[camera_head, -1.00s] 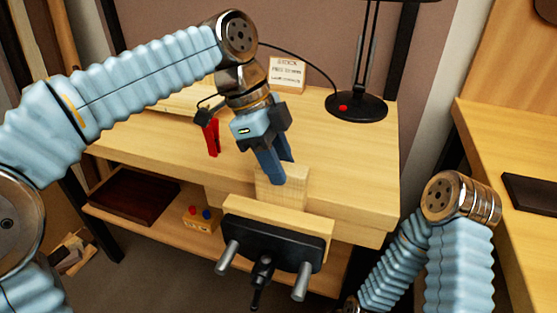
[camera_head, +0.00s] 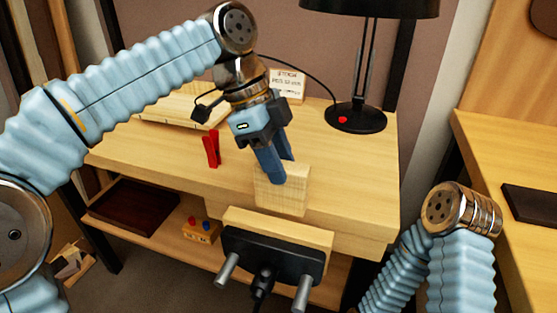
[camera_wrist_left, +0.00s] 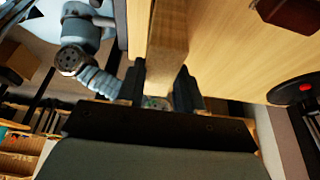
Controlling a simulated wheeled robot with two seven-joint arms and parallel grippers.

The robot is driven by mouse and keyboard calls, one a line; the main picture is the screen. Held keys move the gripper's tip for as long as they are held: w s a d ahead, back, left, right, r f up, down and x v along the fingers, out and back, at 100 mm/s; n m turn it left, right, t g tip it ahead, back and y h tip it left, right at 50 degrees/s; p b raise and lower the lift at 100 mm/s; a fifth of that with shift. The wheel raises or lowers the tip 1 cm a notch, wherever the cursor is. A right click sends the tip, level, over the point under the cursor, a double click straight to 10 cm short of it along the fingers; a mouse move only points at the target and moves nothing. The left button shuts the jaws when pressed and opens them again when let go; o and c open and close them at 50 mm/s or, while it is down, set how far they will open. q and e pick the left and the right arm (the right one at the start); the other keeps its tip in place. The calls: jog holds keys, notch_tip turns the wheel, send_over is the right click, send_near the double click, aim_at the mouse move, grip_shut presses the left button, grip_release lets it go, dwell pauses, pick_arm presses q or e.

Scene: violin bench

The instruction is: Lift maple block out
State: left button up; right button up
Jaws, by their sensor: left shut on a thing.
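The maple block (camera_head: 291,199) is a pale, flat wooden piece standing roughly upright above the bench vise (camera_head: 272,257). My left gripper (camera_head: 277,172) comes down from above and is shut on its upper part. The block's lower edge is close behind the vise's wooden jaw (camera_head: 280,224); I cannot tell whether it is fully clear of the jaws. In the left wrist view, the block (camera_wrist_left: 168,45) runs between the two dark fingers (camera_wrist_left: 160,92). My right arm shows at the lower right of the head view, but its gripper is out of view.
A red clamp (camera_head: 211,149) stands on the bench (camera_head: 350,190) left of my gripper. A black lamp (camera_head: 356,117) and a small sign (camera_head: 287,84) are at the back. A dark tray (camera_head: 134,203) and a box with knobs (camera_head: 201,231) are on the lower shelf.

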pick_arm(q)
jog(key=shift+r, duration=3.4)
